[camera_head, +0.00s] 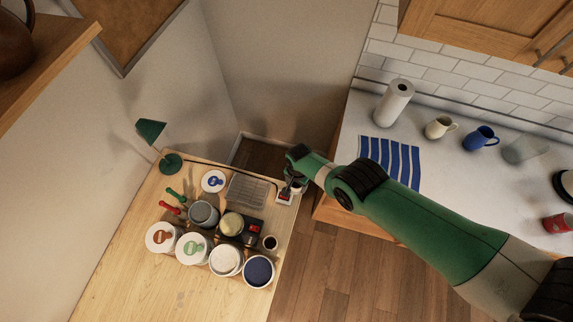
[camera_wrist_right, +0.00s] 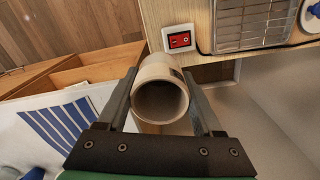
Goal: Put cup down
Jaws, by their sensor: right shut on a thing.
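A beige cup (camera_wrist_right: 158,70) is held between the two fingers of my right gripper (camera_wrist_right: 160,80), with its open mouth facing the right wrist camera. In the head view my right gripper (camera_head: 295,178) is at the right edge of the wooden table (camera_head: 120,285), near the red switch (camera_head: 285,197). The cup is mostly hidden there by the gripper. In the right wrist view the cup overlaps the table edge beside the red switch (camera_wrist_right: 180,40); I cannot tell whether it touches the table. My left gripper is not in view.
The wooden table holds a wire-grid heater (camera_head: 247,192), a green lamp (camera_head: 152,132), and several jars and pots (camera_head: 226,260). The white counter (camera_head: 450,190) has a striped blue cloth (camera_head: 390,160), a paper roll (camera_head: 394,102), a white mug (camera_head: 438,128) and a blue mug (camera_head: 481,138). The table's front left is clear.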

